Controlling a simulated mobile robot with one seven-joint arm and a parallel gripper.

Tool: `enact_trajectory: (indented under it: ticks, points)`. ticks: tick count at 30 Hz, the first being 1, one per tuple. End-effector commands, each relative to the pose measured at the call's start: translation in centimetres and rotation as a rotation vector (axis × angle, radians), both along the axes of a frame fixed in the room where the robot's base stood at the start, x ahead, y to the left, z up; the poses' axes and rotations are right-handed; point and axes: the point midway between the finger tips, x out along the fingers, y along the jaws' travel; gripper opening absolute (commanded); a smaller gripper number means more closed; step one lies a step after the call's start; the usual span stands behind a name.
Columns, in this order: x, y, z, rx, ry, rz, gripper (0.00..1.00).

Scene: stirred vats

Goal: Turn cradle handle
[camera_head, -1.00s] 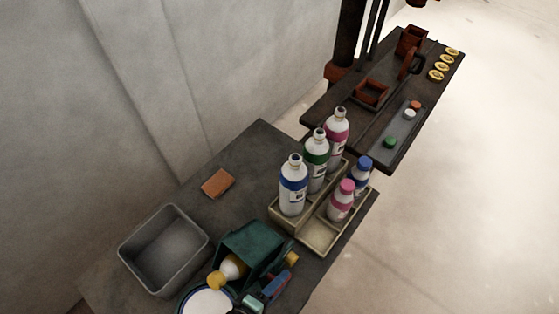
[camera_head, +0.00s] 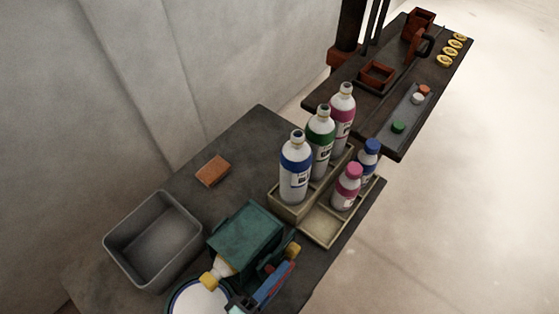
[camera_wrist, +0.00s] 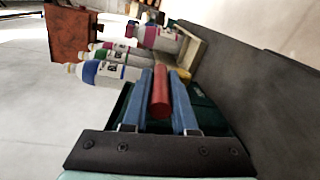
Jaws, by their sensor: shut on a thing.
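A dark teal cradle (camera_head: 246,230) sits near the front of the close table in the head view. A white bottle with a yellow cap (camera_head: 208,281) lies in it, cap tilted down over a round, blue-rimmed white vessel (camera_head: 198,303). My gripper (camera_wrist: 162,74) has two blue fingers and is shut on the red cradle handle (camera_wrist: 160,95), which lies lengthwise between them in the wrist view. In the head view my gripper (camera_head: 274,283) is at the cradle's right side. The cradle (camera_wrist: 203,112) is partly hidden behind the fingers in the wrist view.
A grey bin (camera_head: 117,247) stands left of the cradle and an orange-brown block (camera_head: 212,170) behind. A beige rack (camera_head: 288,212) with several bottles stands close behind the cradle. A farther table (camera_head: 398,143) carries red-brown fixtures and yellow rings. The wall is at left.

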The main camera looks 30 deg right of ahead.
Motion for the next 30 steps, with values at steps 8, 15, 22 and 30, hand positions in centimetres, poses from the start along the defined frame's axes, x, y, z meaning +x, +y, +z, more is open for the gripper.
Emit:
enact_trajectory:
  ticks: [8,15,22,30]
  points:
    - [-0.12,-0.08,-0.11,-0.001,0.005,-0.002,0.0]
    - [-0.08,-0.07,-0.07,-0.001,0.003,-0.002,0.55]
    - [-0.04,-0.05,-0.03,-0.001,0.002,-0.001,0.55]
    - [-0.04,0.04,-0.02,-0.001,0.001,-0.001,0.55]
